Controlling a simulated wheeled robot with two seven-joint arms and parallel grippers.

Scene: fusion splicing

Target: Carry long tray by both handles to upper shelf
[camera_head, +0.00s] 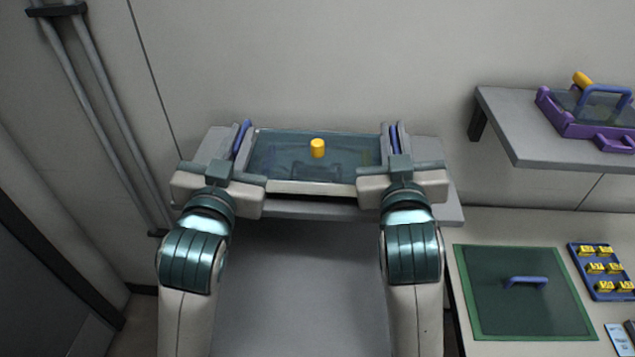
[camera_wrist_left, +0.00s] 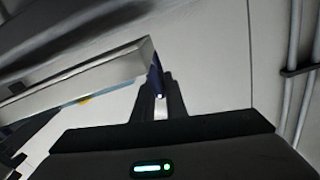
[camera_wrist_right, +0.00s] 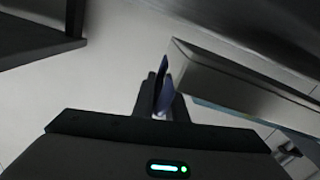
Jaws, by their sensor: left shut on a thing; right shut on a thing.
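The long tray (camera_head: 285,187) has a pale front wall and a see-through top with a yellow knob (camera_head: 317,148). It is level, at or just above a grey shelf (camera_head: 425,150) against the wall; I cannot tell if it touches. My left gripper (camera_head: 238,150) is shut on its blue left handle (camera_head: 242,136), also seen in the left wrist view (camera_wrist_left: 155,80). My right gripper (camera_head: 397,150) is shut on its blue right handle (camera_head: 393,137), also seen in the right wrist view (camera_wrist_right: 163,85). The tray's inside is only dimly visible.
At right, a higher wall shelf (camera_head: 500,125) bears a purple tray (camera_head: 565,122). Below it, a side table (camera_head: 490,222) holds a green-edged panel (camera_head: 525,310) with a blue handle and a blue rack (camera_head: 600,272) of yellow pieces. Grey poles (camera_head: 100,110) stand at left.

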